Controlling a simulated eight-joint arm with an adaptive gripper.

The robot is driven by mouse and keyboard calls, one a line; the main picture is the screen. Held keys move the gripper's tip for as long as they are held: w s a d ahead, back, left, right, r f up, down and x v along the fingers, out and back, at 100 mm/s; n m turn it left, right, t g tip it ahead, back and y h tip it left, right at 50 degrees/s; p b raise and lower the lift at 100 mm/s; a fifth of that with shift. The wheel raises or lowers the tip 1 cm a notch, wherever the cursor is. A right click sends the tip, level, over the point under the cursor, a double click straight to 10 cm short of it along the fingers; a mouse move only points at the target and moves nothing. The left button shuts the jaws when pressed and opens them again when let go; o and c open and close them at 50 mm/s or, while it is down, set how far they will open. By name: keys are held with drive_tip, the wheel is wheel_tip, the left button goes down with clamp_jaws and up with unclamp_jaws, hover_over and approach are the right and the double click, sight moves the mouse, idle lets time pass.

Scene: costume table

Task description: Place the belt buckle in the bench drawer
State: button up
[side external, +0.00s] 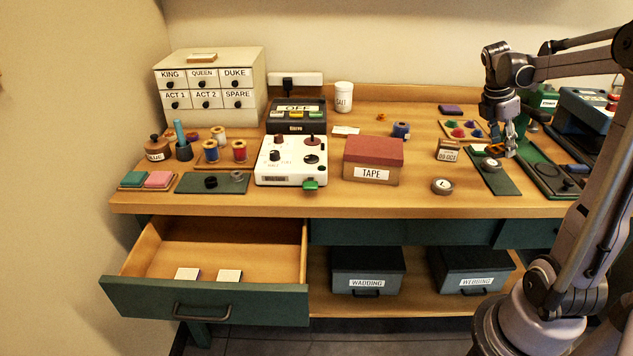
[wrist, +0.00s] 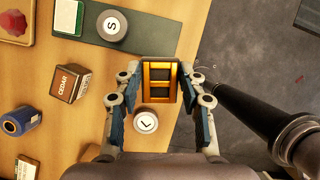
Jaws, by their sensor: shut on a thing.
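My gripper (side external: 503,143) is at the right of the bench in the side view, pointing down over the green mat. It is shut on the belt buckle (wrist: 159,83), a gold rectangular frame with a crossbar, held between the two blue-padded fingertips of my gripper (wrist: 161,100) in the wrist view. In the side view the buckle is a small orange shape (side external: 494,148) at the fingertips, seemingly above the mat. The bench drawer (side external: 205,300) is pulled open at the lower left, with a green front and wooden inside. Two small white cards (side external: 187,274) lie near its front.
A round tin marked L (side external: 442,185) and a tin marked S (side external: 490,164) are near my gripper. A TAPE box (side external: 372,165), a white control box (side external: 291,160) and a dark mat (side external: 212,183) stand between my gripper and the drawer. The drawer's back floor is bare.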

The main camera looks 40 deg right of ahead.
wheel_tip(320, 180, up, 4)
drive_tip(key=shift+f, duration=0.15)
drive_tip(key=w+a+n+t, duration=0.3)
drive_tip(key=w+a+n, duration=0.5)
drive_tip(key=w+a, duration=1.55)
drive_tip(key=n+t+y, duration=0.2)
drive_tip(key=n, duration=0.5)
hover_over(262, 277)
drive_tip(key=f, duration=3.1)
drive_tip(key=shift+s+a+f, duration=0.2)
drive_tip(key=shift+s+a, duration=0.15)
drive_tip(key=shift+f, duration=0.1)
